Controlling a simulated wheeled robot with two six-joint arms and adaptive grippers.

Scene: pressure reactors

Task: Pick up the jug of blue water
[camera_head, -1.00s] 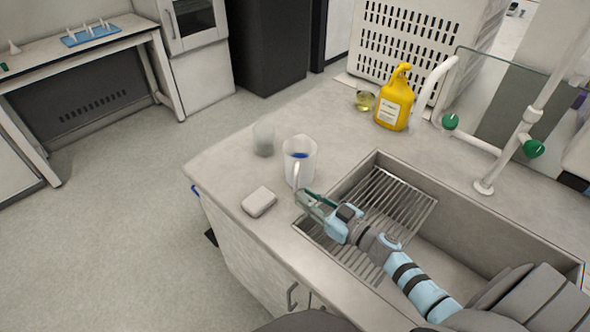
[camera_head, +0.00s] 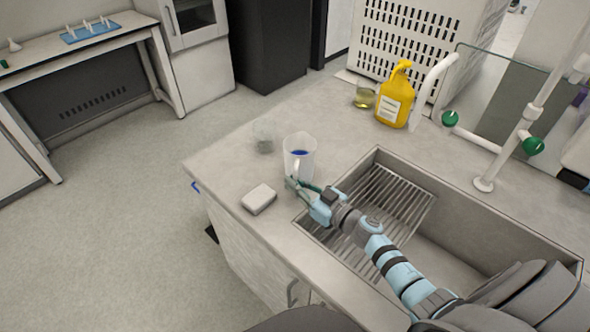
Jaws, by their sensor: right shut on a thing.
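The jug of blue water (camera_head: 302,147) is a translucent white jug standing upright on the counter, with blue liquid visible inside. Its handle (camera_head: 296,171) faces toward my right gripper. My right gripper (camera_head: 296,187) is at the jug's near side, shut on the handle; the fingertips are small and partly overlap it. My left gripper is not in view.
The sink (camera_head: 450,222) with a wire rack (camera_head: 385,205) lies right of the jug. A clear glass (camera_head: 264,135) stands to its left, and a pale soap-like block (camera_head: 259,198) lies in front. A yellow bottle (camera_head: 395,100) and a small glass of yellow liquid (camera_head: 364,97) stand behind.

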